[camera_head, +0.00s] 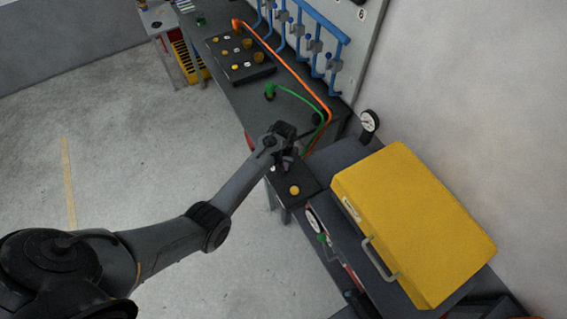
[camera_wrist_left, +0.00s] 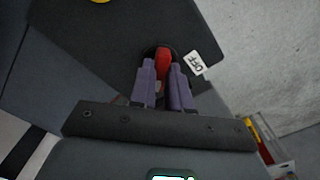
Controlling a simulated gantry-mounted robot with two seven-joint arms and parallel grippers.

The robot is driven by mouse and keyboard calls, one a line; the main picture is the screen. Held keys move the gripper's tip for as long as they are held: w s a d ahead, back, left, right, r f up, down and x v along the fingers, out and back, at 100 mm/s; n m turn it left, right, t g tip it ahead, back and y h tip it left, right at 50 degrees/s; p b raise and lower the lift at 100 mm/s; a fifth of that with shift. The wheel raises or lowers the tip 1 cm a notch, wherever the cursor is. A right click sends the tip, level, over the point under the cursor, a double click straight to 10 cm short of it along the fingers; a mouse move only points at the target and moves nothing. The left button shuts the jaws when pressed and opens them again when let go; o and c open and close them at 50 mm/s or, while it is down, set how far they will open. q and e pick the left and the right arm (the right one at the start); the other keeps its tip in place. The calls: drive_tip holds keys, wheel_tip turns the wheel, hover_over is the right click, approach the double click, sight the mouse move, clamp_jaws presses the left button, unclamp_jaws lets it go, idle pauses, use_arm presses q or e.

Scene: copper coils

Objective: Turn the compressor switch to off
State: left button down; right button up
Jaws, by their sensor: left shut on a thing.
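The compressor switch is a red handle (camera_wrist_left: 163,62) on a round black base, set in a dark panel (camera_wrist_left: 215,35), in the left wrist view. A white label reading OFF (camera_wrist_left: 195,63) lies just right of the handle, which points up in the picture, not straight at the label. My left gripper (camera_wrist_left: 163,78) has its two fingers on either side of the red handle and is shut on it. In the head view the left gripper (camera_head: 287,160) is over the dark panel (camera_head: 308,188), and it hides the switch there. My right gripper is not in view.
A yellow button (camera_head: 294,190) sits on the same panel. A yellow case (camera_head: 415,220) with a grey handle stands to the right, near a gauge (camera_head: 369,121). Orange (camera_head: 290,70) and green hoses run behind the gripper. Blue pipes (camera_head: 320,25) line the wall. Floor at left is clear.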

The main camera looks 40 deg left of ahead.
use_arm(q)
drive_tip(key=shift+r+n+p, duration=0.15)
drive_tip(key=shift+n+p, duration=1.05)
drive_tip(key=shift+n, duration=0.4)
drive_tip(key=n+p, duration=0.1)
drive_tip(key=n, duration=0.3)
drive_tip(key=shift+n+p, duration=0.3)
drive_tip(key=shift+p, duration=0.1)
drive_tip(key=n, duration=0.2)
drive_tip(key=shift+n, duration=0.3)
drive_tip(key=n, duration=0.2)
drive_tip(key=shift+n, duration=0.4)
drive_tip(key=n, duration=0.3)
drive_tip(key=shift+f+n, duration=0.2)
drive_tip(key=shift+n, duration=0.6)
